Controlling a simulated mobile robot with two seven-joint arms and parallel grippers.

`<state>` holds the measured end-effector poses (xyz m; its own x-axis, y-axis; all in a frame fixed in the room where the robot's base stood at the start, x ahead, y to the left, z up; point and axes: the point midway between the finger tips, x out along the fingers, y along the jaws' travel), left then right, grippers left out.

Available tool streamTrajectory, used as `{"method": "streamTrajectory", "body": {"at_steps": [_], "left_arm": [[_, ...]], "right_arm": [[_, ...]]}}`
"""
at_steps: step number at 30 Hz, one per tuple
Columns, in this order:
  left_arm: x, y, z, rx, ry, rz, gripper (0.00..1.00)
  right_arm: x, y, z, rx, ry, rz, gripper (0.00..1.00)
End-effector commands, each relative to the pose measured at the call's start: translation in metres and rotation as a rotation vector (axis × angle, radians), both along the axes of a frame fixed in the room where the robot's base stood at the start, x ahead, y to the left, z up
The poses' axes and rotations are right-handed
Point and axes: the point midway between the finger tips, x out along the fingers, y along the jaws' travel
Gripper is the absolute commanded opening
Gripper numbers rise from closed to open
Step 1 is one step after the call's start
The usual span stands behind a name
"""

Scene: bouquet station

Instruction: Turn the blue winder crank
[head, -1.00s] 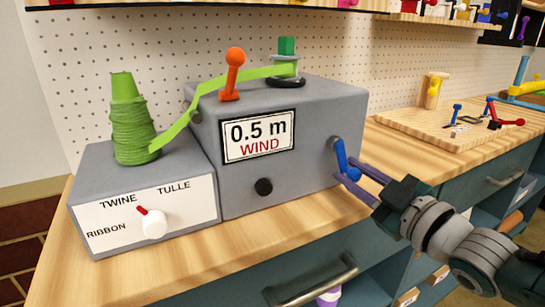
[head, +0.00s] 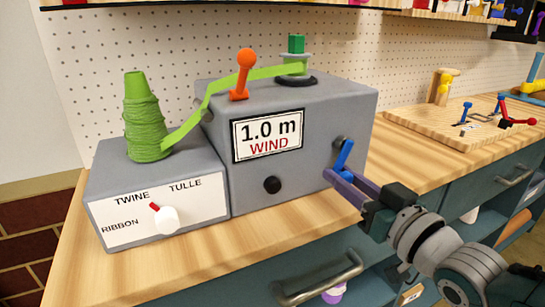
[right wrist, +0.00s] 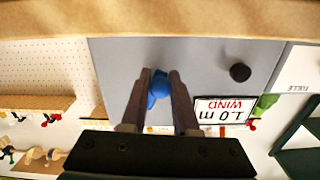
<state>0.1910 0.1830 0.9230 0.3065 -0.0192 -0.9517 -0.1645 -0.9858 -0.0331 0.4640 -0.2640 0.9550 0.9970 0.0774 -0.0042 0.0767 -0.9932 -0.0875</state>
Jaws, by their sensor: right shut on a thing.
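The blue winder crank (head: 344,157) sticks out of the right part of the grey winder box's (head: 310,120) front face. My right gripper (head: 340,182) is shut on the crank, its purple fingers on either side of the handle. The right wrist view shows the blue crank (right wrist: 158,86) between the two fingers (right wrist: 158,95). The sign (head: 268,135) reads "1.0 m WIND". Green ribbon runs from the green spool (head: 146,125) past the orange lever (head: 242,75) to the small reel (head: 296,62) on top. My left gripper is not in view.
A selector box with a white knob (head: 166,219), its red mark toward TWINE, stands at the left. A black knob (head: 272,185) is on the winder's face. A wooden board (head: 445,130) with small tools lies at the right. A drawer handle (head: 320,282) sticks out below the counter.

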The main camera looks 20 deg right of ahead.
Motion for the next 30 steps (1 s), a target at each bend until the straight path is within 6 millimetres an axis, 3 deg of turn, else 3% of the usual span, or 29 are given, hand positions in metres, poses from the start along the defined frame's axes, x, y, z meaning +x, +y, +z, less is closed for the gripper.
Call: {"method": "streamTrajectory", "body": {"at_steps": [17, 18, 26, 30], "left_arm": [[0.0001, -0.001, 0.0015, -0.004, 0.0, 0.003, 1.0], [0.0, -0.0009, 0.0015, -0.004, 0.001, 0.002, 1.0], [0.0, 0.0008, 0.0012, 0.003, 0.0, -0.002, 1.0], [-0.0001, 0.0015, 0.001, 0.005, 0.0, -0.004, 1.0]], "right_arm": [[0.0015, 0.0031, 0.007, 0.034, -0.015, 0.005, 0.0], [0.0015, 0.003, 0.0071, 0.033, -0.015, 0.005, 0.3], [0.0008, 0.0023, 0.0046, 0.035, -0.009, 0.003, 0.58], [0.0006, 0.0019, 0.0036, 0.035, -0.006, 0.002, 0.58]]}}
